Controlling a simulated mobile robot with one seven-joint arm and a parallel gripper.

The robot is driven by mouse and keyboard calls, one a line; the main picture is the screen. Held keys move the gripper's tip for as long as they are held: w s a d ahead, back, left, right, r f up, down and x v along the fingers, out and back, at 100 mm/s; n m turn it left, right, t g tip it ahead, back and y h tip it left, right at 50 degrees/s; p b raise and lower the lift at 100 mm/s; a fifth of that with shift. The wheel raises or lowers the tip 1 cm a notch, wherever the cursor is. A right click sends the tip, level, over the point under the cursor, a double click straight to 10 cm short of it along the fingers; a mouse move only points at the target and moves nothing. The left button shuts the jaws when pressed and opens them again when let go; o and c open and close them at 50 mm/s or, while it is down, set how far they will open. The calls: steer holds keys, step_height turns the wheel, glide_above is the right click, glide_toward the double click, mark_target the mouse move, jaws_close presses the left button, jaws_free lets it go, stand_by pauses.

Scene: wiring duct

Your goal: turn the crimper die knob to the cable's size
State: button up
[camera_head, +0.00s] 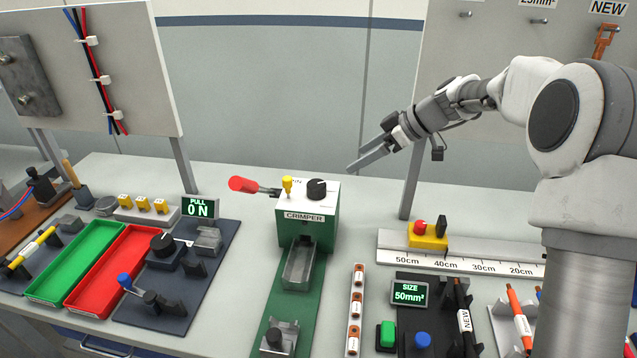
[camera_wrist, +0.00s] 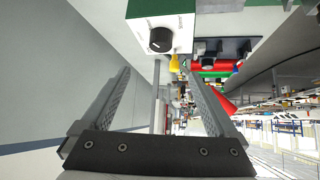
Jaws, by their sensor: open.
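The crimper (camera_head: 308,215) is a green box with a white top, in the middle of the bench. Its black die knob (camera_head: 317,189) sits on the top, right of a small yellow peg (camera_head: 287,184). A lever with a red grip (camera_head: 243,185) sticks out to the left. The size display (camera_head: 409,294) reads 50mm². My gripper (camera_head: 369,158) is open and empty, in the air to the right of the knob and above it. In the wrist view the knob (camera_wrist: 161,40) lies ahead, beyond the open fingers (camera_wrist: 172,95). The knob's scale is too small to read.
A ruler rail (camera_head: 470,258) with a yellow block (camera_head: 428,235) lies to the right. Green (camera_head: 75,262) and red (camera_head: 115,268) trays are at left. A strip of orange parts (camera_head: 356,308) lies in front. The air between my gripper and the knob looks clear.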

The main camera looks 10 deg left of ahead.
mark_target(318, 184)
steer(key=p+x, duration=0.1)
steer(key=x, duration=1.5)
steer(key=shift+a+f+p, duration=0.1)
steer(key=shift+f+p, duration=0.05)
steer(key=shift+p, duration=0.2)
steer(key=c, duration=1.4)
steer(key=shift+o, duration=0.2)
steer(key=shift+f+b, duration=0.1)
steer(key=shift+b, duration=0.2)
